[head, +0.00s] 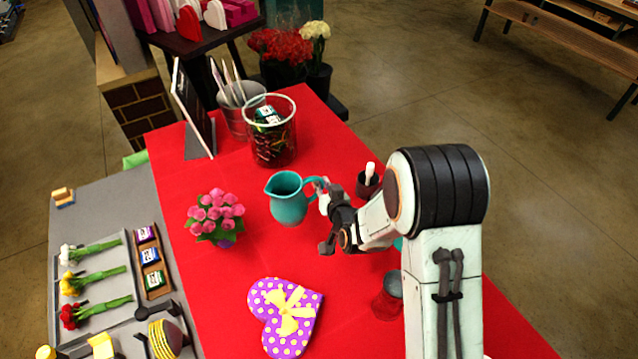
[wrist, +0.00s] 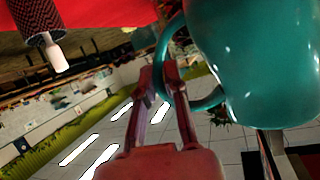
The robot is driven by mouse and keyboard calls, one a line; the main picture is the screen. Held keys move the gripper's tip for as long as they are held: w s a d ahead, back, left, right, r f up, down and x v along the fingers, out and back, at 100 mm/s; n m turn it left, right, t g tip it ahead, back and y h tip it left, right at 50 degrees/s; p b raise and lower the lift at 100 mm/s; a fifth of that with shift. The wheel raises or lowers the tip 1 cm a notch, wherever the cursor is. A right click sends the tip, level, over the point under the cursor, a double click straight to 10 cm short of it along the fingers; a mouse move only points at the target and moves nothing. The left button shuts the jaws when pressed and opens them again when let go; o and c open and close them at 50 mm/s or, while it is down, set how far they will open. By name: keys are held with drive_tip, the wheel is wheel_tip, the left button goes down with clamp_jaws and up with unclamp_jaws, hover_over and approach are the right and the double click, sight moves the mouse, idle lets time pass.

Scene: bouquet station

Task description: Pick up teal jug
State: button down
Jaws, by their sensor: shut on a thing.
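The teal jug (head: 289,200) is near the middle of the red table in the head view, roughly upright. My gripper (head: 322,190) comes from the right and is shut on the jug's handle. In the wrist view the jug's body (wrist: 262,65) fills the upper right, and the fingers of my gripper (wrist: 168,82) are at its curved handle. I cannot tell from these views whether the jug's base touches the table.
A pink flower pot (head: 215,216) stands left of the jug, and a purple heart box (head: 285,316) lies in front. A glass container (head: 271,135) stands behind. A small dark cup (head: 367,183) with a white stick is close to my arm.

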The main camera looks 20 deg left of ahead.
drive_tip(key=v, duration=0.9)
drive_tip(key=shift+s+a+r, duration=0.2)
drive_tip(key=shift+s+a, duration=0.05)
drive_tip(key=shift+s, duration=0.05)
